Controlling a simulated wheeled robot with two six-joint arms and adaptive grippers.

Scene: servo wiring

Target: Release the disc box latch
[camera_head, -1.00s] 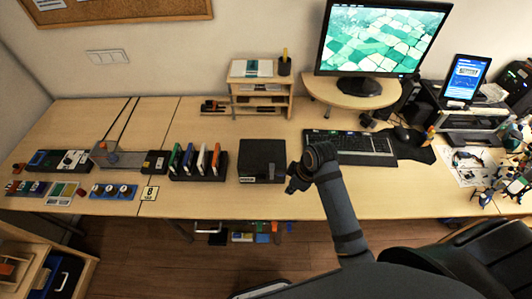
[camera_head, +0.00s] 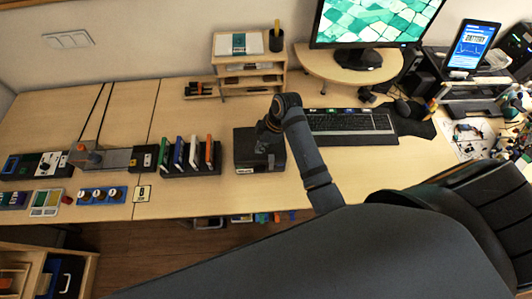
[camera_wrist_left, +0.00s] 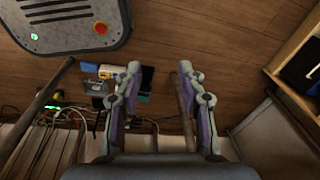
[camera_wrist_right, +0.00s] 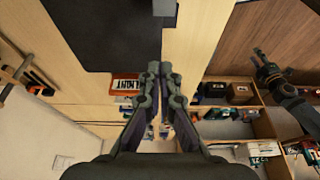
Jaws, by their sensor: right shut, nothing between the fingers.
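The black disc box (camera_head: 245,148) stands on the desk left of the keyboard, with a pale label on its front. My right gripper (camera_head: 266,137) is over the right part of its top and hides some of it. In the right wrist view the box's dark top (camera_wrist_right: 105,35) fills the upper left, and the right gripper's fingers (camera_wrist_right: 160,68) are together and empty near its edge. A small grey tab (camera_wrist_right: 164,8) shows at that edge; I cannot tell if it is the latch. My left gripper (camera_wrist_left: 158,72) is open and empty, pointing toward the floor.
A black rack (camera_head: 190,170) with several coloured disc cases stands just left of the box. The keyboard (camera_head: 345,125) lies to the right. A wooden shelf (camera_head: 245,82) stands behind. The desk in front of the box is a narrow clear strip.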

